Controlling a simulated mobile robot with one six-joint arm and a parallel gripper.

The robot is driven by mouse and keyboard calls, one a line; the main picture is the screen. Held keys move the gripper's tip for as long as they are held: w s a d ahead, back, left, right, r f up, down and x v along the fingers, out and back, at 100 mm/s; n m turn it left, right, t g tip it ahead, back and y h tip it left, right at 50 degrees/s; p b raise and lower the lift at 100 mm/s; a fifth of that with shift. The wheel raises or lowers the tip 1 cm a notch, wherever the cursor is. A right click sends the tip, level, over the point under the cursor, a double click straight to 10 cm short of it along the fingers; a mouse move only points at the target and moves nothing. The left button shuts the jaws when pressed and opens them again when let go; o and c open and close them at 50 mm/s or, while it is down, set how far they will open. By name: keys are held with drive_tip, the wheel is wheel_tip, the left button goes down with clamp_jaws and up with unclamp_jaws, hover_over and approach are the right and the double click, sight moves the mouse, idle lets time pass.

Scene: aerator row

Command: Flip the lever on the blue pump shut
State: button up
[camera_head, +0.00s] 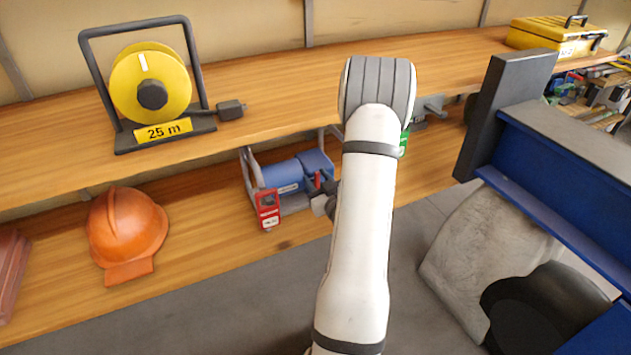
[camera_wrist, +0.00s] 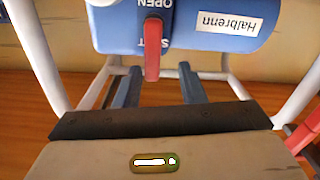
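The blue pump (camera_head: 281,178) sits in a pale tube frame on the lower shelf. In the wrist view the pump (camera_wrist: 110,33) bears a "Halbrenn" label and the words OPEN above and SHUT below. Its red lever (camera_wrist: 152,50) hangs downward in the picture and covers the middle letters of SHUT. My gripper (camera_wrist: 159,70) is open, its two dark blue fingers apart below the pump body. The lever's lower end lies between the fingertips in the picture; I see no contact, and depth is unclear. In the head view my arm hides most of the gripper.
An orange helmet (camera_head: 127,232) is further left on the lower shelf. A yellow cable reel (camera_head: 150,85) stands on the upper shelf (camera_head: 270,75), above the pump. Bare shelf lies between helmet and pump.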

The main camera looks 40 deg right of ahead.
drive_tip(key=shift+w+d, duration=0.15)
drive_tip(key=shift+w, duration=0.15)
drive_tip(key=shift+c, duration=0.6)
clamp_jaws()
drive_tip(key=shift+s+d+m+b, duration=0.1)
drive_tip(key=shift+d+m+b, duration=0.3)
drive_tip(key=shift+m, duration=0.6)
drive_tip(key=shift+o, duration=0.6)
unclamp_jaws()
drive_tip(key=shift+r, duration=0.1)
